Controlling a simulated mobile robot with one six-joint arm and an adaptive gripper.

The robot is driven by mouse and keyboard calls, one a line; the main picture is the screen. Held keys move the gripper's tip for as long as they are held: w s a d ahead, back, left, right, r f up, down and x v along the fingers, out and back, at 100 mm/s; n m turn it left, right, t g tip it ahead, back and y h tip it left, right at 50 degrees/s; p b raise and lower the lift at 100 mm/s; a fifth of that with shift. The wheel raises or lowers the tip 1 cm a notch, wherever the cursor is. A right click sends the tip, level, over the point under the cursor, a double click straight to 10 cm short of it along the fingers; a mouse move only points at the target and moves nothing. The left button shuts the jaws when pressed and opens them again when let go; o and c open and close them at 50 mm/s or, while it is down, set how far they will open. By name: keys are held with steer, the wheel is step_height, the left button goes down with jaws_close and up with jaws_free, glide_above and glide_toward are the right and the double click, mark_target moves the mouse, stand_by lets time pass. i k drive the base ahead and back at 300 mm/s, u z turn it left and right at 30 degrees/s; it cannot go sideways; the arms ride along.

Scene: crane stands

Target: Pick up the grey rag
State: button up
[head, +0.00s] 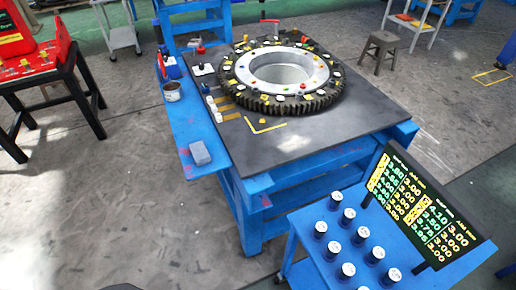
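A small grey, block-shaped thing (200,153), which looks like the folded grey rag, lies on the blue side ledge of the large workbench, near the ledge's front end. It lies flat and nothing covers it. The blue ledge (185,130) runs along the left side of the dark bench top (295,140). My gripper does not show in the head view, so I cannot see whether it is open or shut.
A large toothed ring (238,88) fills the back of the bench top. A tin (171,91) stands farther back on the ledge. A blue cart (320,262) with several dark cylinders and a price display (420,205) stands front right.

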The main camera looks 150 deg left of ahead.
mark_target(201, 156)
steer(key=z, duration=2.85)
steer(key=i, duration=0.1)
steer(key=z, duration=2.8)
